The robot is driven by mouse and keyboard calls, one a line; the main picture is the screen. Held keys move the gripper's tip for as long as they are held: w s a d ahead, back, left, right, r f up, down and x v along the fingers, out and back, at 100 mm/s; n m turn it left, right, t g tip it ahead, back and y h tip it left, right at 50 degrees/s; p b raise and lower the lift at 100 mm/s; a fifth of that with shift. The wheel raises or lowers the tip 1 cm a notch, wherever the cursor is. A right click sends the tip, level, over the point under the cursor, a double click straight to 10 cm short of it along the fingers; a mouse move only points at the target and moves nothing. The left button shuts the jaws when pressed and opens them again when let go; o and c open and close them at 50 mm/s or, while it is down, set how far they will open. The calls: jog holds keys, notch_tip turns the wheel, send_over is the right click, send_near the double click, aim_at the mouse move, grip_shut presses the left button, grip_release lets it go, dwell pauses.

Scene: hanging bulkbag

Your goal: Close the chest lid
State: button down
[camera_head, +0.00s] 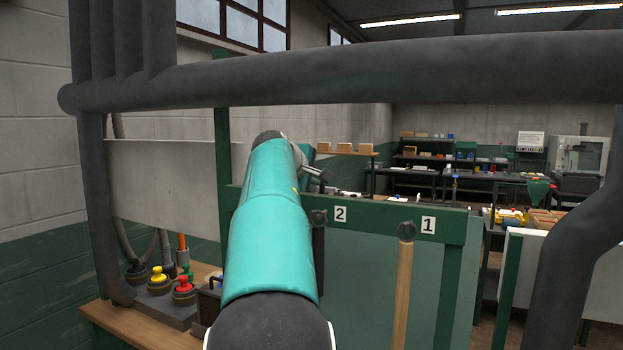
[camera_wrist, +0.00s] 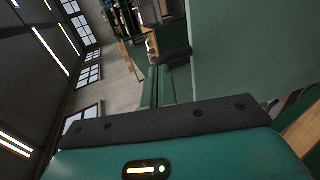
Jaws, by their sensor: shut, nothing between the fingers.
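No chest or lid can be made out in either view. In the head view my teal arm reaches forward over the green rack, and a small grey part of my gripper (camera_head: 317,175) shows past the arm's far end. The rest of it is hidden behind the arm. In the wrist view the teal housing and dark bolted bar of my gripper fill the bottom, with its shut, empty dark fingers (camera_wrist: 175,57) above them, close to a plain green surface (camera_wrist: 252,50).
A thick grey pipe frame (camera_head: 400,75) crosses close in front. The green rack (camera_head: 385,218) carries labels 2 and 1 and a wooden-handled tool (camera_head: 403,285). Coloured knobs (camera_head: 158,281) stand on a bench (camera_head: 125,318) at lower left. Cluttered worktables (camera_head: 410,171) stand at the back right.

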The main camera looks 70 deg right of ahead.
jog(key=r+x, duration=0.1)
jog(key=x, duration=0.6)
jog(key=shift+d+r, duration=0.15)
jog(key=shift+d, duration=0.1)
